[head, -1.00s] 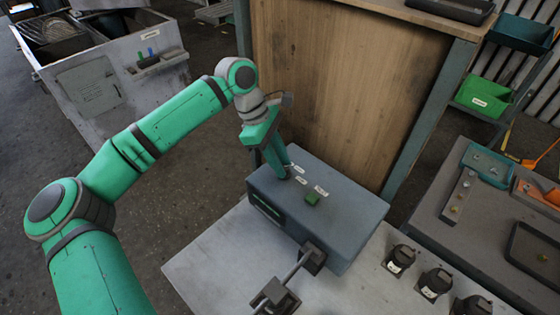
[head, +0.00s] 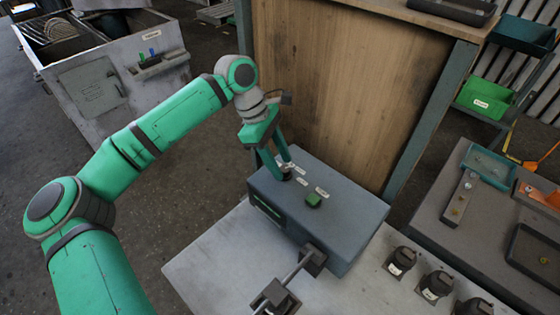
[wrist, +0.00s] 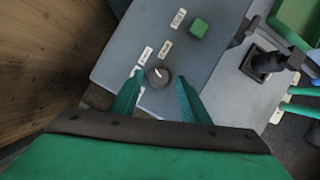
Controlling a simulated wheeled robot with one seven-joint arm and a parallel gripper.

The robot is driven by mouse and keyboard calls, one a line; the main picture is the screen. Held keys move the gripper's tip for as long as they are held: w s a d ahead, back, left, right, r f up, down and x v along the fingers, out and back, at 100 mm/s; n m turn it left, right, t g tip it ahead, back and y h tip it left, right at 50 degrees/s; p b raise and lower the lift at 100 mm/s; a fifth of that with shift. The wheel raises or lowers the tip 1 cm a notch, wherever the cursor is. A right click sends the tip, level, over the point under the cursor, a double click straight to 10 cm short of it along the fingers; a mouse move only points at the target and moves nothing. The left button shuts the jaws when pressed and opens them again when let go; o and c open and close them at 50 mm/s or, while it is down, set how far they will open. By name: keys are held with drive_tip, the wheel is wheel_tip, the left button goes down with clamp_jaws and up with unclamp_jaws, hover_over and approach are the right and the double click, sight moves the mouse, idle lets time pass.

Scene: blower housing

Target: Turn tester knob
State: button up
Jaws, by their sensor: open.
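The tester is a blue-grey box (head: 345,213) on a light grey bench. Its dark round knob (wrist: 158,77) sits on the top face, with a pale pointer line, and small white labels beside it in the wrist view. My gripper (head: 280,172) is above the box's far left corner in the head view. In the wrist view its two green fingers (wrist: 158,95) stand open on either side of the knob, with gaps visible between fingers and knob. The knob also shows in the head view (head: 287,176), partly hidden by the fingers. A green button (head: 313,200) sits on the same top face.
A clamp-like fixture (head: 313,260) with a rod stands against the box's front. Several black round parts (head: 402,261) stand on the bench (head: 215,262) to the right. A wooden panel (head: 340,90) rises close behind the box.

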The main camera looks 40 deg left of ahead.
drive_tip(key=v, duration=1)
drive_tip(key=shift+w, duration=0.2)
